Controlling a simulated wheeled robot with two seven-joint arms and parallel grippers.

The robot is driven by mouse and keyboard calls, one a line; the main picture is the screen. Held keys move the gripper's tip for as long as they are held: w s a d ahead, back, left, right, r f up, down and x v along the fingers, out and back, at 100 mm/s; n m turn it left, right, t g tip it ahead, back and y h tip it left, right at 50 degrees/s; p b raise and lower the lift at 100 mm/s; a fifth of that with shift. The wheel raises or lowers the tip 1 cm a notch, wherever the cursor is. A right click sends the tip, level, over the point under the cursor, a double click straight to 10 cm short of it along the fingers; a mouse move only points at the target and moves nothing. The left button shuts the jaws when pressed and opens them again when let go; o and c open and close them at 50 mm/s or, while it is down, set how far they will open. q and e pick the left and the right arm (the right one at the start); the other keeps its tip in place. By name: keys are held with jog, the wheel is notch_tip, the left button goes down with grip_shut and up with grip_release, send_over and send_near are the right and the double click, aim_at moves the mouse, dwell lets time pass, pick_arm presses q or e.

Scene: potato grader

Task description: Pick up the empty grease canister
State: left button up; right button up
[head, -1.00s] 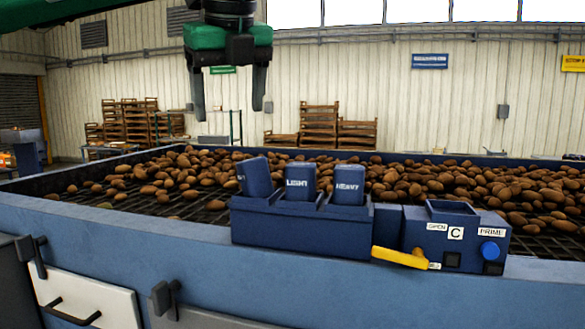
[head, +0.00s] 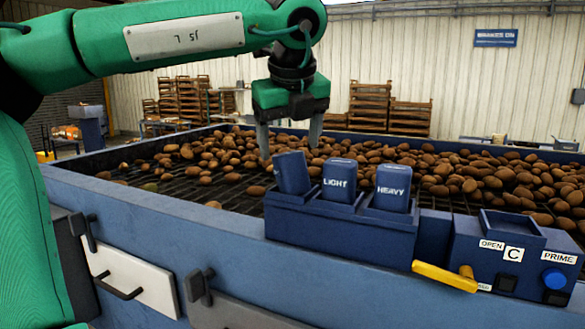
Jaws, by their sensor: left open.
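Three blue canisters stand in a blue holder (head: 335,230) on the grader's near edge. The leftmost canister (head: 292,174) leans to the left and no label is readable on it. The middle canister (head: 339,182) reads LIGHT and the right one (head: 393,188) reads HEAVY. I cannot tell from the picture which is empty. My left gripper (head: 290,150) points down, open and empty, with its fingertips in the picture just above and to either side of the leftmost canister's top. Whether it is directly over the canister or behind it is unclear. My right gripper is out of view.
A control box (head: 512,255) with OPEN, C and PRIME labels, a blue button (head: 554,279) and a yellow lever (head: 444,276) sits right of the holder. Potatoes (head: 470,175) cover the grader bed behind. Wooden crates (head: 370,104) stand by the far wall.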

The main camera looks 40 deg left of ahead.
aim_at(289, 153)
pick_arm(q)
jog(key=p+x, duration=0.3)
jog(key=x, duration=0.1)
jog(key=shift+a+f, duration=0.1)
jog(key=shift+f, duration=0.3)
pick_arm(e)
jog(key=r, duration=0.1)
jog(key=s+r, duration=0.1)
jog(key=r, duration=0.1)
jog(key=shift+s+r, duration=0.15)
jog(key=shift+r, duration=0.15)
pick_arm(q)
jog(key=shift+s, duration=0.1)
jog(key=shift+c, duration=0.8)
jog(key=c, duration=0.9)
jog(key=shift+c, duration=0.2)
jog(key=shift+r, duration=0.2)
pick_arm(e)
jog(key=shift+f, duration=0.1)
